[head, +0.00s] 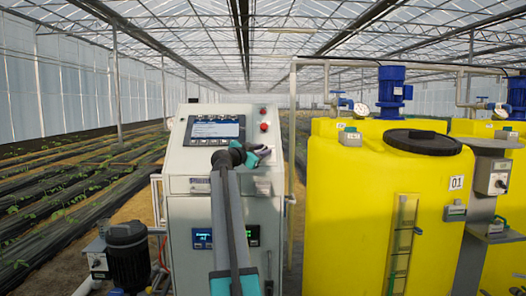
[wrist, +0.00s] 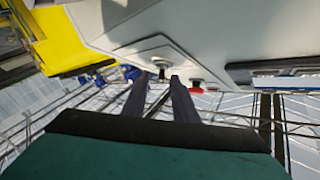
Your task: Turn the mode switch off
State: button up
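The mode switch appears to be the small dark knob (wrist: 160,66) on a light square plate in the wrist view. My gripper (wrist: 159,80) is open, with its two dark fingers apart and nothing between them. The knob shows just past the fingertips, roughly in line with the gap; I cannot tell whether they touch it. In the head view my gripper (head: 262,151) is in front of the upper right of the grey control cabinet (head: 199,160), below two red buttons. The switch cannot be made out there, and its setting is not readable.
A red button (wrist: 196,87) sits close beside the knob in the wrist view. The cabinet carries a screen (head: 215,130) left of the red buttons (head: 263,112). A yellow tank (head: 350,200) stands to the right, a dark pump (head: 128,255) at lower left.

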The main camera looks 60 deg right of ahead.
jog(key=shift+d, duration=0.35)
grip_shut()
jog(key=shift+a+f, duration=0.1)
jog(key=shift+a, duration=0.4)
jog(key=shift+d, duration=0.35)
